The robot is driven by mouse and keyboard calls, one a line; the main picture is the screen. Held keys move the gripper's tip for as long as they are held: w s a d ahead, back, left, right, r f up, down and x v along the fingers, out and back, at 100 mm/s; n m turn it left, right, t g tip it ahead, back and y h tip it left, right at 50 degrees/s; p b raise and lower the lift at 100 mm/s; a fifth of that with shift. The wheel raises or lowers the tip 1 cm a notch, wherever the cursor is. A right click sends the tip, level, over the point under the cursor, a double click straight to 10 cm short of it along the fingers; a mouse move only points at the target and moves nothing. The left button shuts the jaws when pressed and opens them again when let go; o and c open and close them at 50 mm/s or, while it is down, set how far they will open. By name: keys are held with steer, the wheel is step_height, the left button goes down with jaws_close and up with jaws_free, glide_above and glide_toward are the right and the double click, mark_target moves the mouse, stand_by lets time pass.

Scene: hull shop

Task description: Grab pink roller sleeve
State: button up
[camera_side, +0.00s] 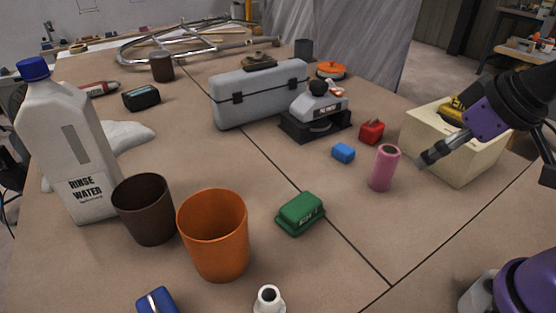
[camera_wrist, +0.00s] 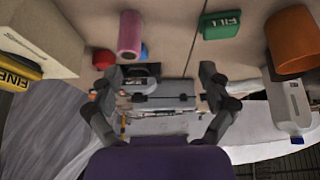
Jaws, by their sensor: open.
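The pink roller sleeve (camera_side: 384,169) stands upright on the table in the side view, its dark open end facing up. In the wrist view the pink roller sleeve (camera_wrist: 130,34) is near the top, left of centre, beyond the fingers. My gripper (camera_side: 428,158) is to the right of the sleeve in the side view, apart from it and beside the cream box. In the wrist view my gripper (camera_wrist: 161,84) has its two fingers spread wide with nothing held between them.
The cream box (camera_side: 450,158) stands close behind my gripper. A red block (camera_side: 371,132) and a blue block (camera_side: 343,153) lie near the sleeve. A green box (camera_side: 300,214), an orange cup (camera_side: 215,238) and a grey toolbox (camera_side: 262,95) stand farther left. Table in front of the sleeve is clear.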

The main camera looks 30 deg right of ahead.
steer(key=n+y, duration=0.1)
steer(key=n, duration=0.1)
glide_toward(393, 151)
steer(key=f, duration=0.3)
steer(key=w+f, duration=0.1)
steer(key=f, duration=0.1)
steer(key=shift+w+a+t, duration=0.3)
steer(key=shift+t, duration=0.1)
steer(key=shift+w+x, duration=0.25)
steer(key=shift+x, duration=2.9)
steer(key=shift+r, duration=0.15)
steer(key=c, duration=1.2)
